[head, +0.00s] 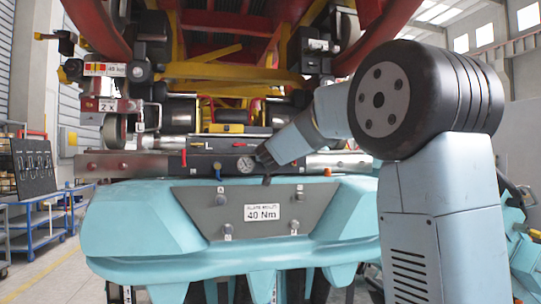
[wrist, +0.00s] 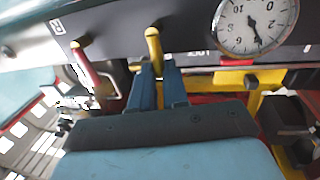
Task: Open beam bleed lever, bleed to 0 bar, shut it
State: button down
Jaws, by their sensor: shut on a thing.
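A yellow lever (wrist: 153,45) stands out from the dark panel in the wrist view. The two blue fingers of my gripper (wrist: 159,72) are closed around its lower part. In the head view my gripper (head: 264,156) is at the panel, just right of the round gauge, and it hides the lever. The white-faced pressure gauge (head: 245,164) also shows in the wrist view (wrist: 256,26), turned over and partly cut by the top edge. Its dark needle points down and slightly right in that picture; I cannot read the exact value.
A red lever (wrist: 86,66) stands left of the yellow one in the wrist view. Another red handle (head: 184,157) is left of the gauge in the head view. A teal fixture (head: 130,225) with a 40 Nm plate (head: 262,212) lies below the beam (head: 120,164).

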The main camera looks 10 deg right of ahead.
jog(key=shift+d+m+g, duration=0.2)
jog(key=shift+d+m, duration=0.25)
jog(key=shift+m, duration=0.6)
jog(key=shift+d+m+g, duration=0.2)
jog(key=shift+d+m, duration=0.2)
jog(key=shift+m, duration=0.65)
jog(key=m, duration=0.2)
jog(key=d+f+m+y, duration=0.1)
jog(key=m, duration=0.1)
jog(key=shift+d+g, duration=0.3)
jog(key=m, duration=0.1)
jog(key=d+f+m+y, duration=0.1)
jog(key=m, duration=0.1)
jog(key=shift+f+m, duration=0.1)
jog(key=shift+m, duration=0.2)
jog(key=shift+d+f+m+g+y, duration=0.15)
jog(key=shift+f+m+y, duration=0.25)
jog(key=shift+m, duration=0.55)
jog(key=shift+d+f+m+g+y, duration=0.2)
jog(key=shift+f+m, duration=0.3)
jog(key=shift+m, duration=0.45)
jog(key=shift+f, duration=0.15)
jog(key=c, duration=1.4)
grip_release()
jog(key=shift+o, duration=1.3)
jog(key=shift+a, duration=0.1)
jog(key=shift+r, duration=0.2)
jog(key=v, duration=1.3)
jog(key=shift+s+f, duration=0.15)
jog(key=shift+s, duration=0.25)
